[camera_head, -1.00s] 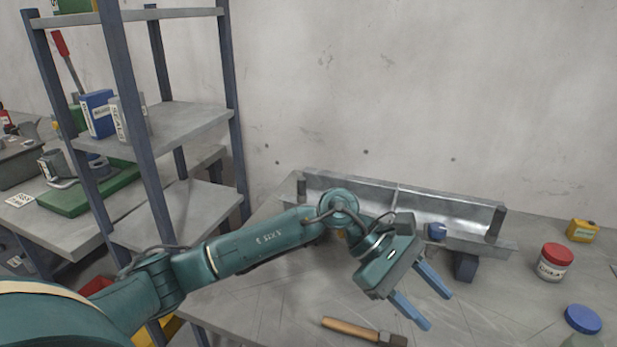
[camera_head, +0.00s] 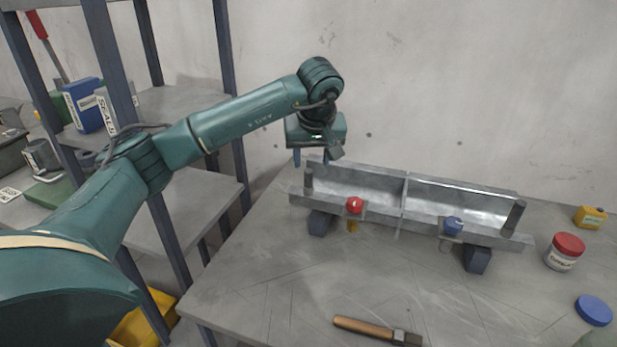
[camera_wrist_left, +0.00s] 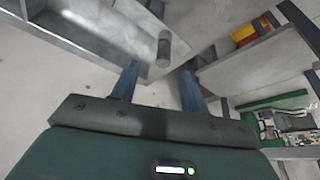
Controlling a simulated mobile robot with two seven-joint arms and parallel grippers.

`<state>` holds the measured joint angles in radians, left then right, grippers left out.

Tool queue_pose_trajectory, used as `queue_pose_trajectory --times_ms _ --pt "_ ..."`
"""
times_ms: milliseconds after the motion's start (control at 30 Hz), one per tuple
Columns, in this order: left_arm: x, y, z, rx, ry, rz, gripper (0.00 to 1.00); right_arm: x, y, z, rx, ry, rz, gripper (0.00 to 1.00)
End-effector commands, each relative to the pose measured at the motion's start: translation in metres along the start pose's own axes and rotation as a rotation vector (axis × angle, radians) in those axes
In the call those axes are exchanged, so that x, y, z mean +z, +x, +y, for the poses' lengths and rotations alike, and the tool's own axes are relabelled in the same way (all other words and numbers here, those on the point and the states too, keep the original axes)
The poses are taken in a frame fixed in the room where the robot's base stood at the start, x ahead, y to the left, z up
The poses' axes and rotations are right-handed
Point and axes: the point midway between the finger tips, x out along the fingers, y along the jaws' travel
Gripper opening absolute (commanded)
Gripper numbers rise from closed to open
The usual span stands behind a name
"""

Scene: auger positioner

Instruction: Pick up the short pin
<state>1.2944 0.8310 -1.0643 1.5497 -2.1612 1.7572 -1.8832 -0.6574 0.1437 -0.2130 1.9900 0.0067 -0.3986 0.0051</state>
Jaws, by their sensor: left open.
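A short grey cylindrical pin (camera_head: 308,180) stands upright at the left end of the metal trough (camera_head: 350,182). In the left wrist view the grey pin (camera_wrist_left: 164,48) shows just beyond and between my fingertips, apart from them. My left gripper (camera_head: 311,160) is open and empty, pointing down above and behind that end of the trough. A longer-looking grey pin (camera_head: 515,215) stands at the trough's right end. I cannot tell for certain which one is meant by the short pin. My right gripper is out of view.
A red knob (camera_head: 355,205) and a blue knob (camera_head: 453,226) sit on the trough's front. A hammer (camera_head: 377,330) lies on the table's near part. A red-lidded jar (camera_head: 566,251), yellow can (camera_head: 590,217) and blue lid (camera_head: 594,310) are at right. Shelving (camera_head: 185,210) stands left.

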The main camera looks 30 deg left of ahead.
Motion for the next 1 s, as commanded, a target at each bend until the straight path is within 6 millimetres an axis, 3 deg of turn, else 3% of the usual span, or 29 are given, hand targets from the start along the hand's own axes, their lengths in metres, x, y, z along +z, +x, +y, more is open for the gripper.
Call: queue_pose_trajectory --times_ms 233,500,800,1000 --pt "0.000 0.018 -0.002 -0.002 0.001 -0.003 0.45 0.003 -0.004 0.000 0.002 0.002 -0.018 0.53" --pt "0.000 0.056 -0.005 0.001 0.001 -0.003 0.45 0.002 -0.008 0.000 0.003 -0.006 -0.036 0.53" --pt "0.000 0.062 -0.005 0.002 0.001 0.000 0.45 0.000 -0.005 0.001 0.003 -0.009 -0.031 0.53" --pt "0.000 0.061 -0.005 0.002 0.001 0.000 0.29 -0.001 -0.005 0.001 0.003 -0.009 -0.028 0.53"
